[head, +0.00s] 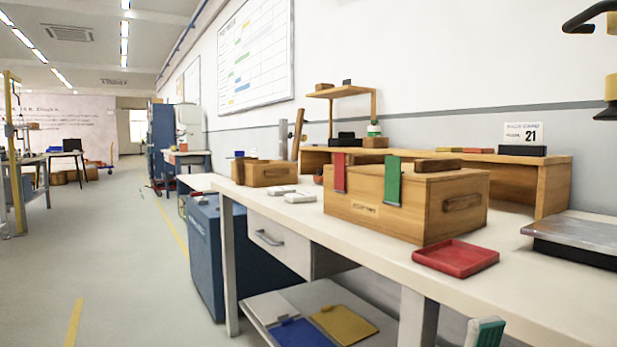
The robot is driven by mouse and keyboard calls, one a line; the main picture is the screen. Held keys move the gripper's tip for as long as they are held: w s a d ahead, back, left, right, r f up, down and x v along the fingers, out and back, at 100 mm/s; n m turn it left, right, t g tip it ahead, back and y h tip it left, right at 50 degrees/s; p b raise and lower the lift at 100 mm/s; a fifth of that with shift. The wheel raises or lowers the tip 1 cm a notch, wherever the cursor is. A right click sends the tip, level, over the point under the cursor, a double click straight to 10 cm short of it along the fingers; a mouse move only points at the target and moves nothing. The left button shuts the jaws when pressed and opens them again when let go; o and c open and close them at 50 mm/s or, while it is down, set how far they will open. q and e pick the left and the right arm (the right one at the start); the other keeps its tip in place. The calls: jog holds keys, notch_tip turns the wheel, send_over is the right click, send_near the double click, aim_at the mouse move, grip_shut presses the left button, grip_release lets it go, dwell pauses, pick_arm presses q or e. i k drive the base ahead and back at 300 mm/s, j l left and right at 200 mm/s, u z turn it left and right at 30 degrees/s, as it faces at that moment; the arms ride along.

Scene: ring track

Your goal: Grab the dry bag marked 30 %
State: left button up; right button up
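I see no dry bag and no 30 % marking in the head view. A wooden chest (400,213) with a red strap (339,172) and a green strap (392,181) over its lid stands shut on the white workbench (365,242). Its front label is too small to read, and its inside is hidden. Neither of my grippers shows in the view.
A red tray (455,257) and a metal-topped device (580,238) are right of the chest. A smaller wooden box (264,172) is left. A teal and white object (485,332), unclear, is cut off below. A blue cabinet (245,250) stands under the bench. The left floor is free.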

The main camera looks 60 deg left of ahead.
aim_at(306, 197)
jog(key=u, duration=1.3)
